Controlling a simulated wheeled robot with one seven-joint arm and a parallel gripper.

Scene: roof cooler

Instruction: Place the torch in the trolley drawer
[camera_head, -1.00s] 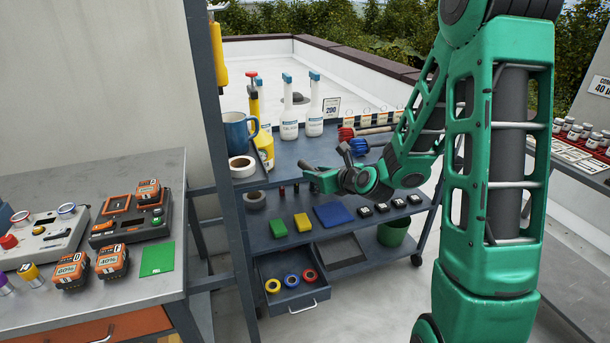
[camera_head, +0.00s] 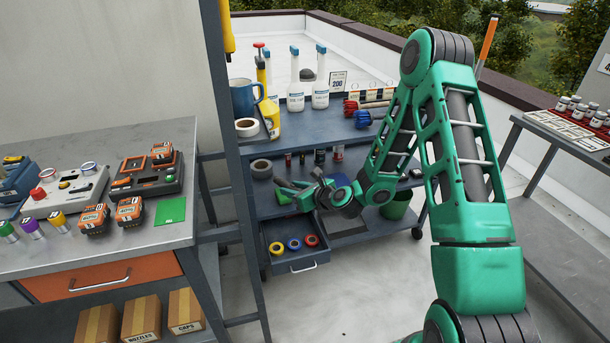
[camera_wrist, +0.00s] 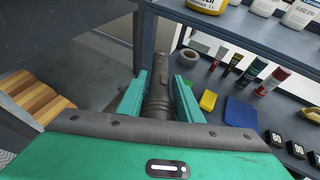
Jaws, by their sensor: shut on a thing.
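My gripper (camera_wrist: 158,97) is shut on the dark grey torch (camera_wrist: 160,72) in the wrist view. The torch points away from my palm, between the two green fingers. In the head view my gripper (camera_head: 287,192) is at the trolley's left side, in front of the middle shelf and above the drawer. The trolley drawer (camera_head: 294,264) is pulled open below the shelf. It holds a yellow, a blue and a red tape roll, with bare floor in front of them. The drawer is not clearly seen in the wrist view.
Spray bottles and a blue mug (camera_head: 244,97) stand on top. A dark post (camera_head: 238,160) and a workbench (camera_head: 130,238) are at the left.

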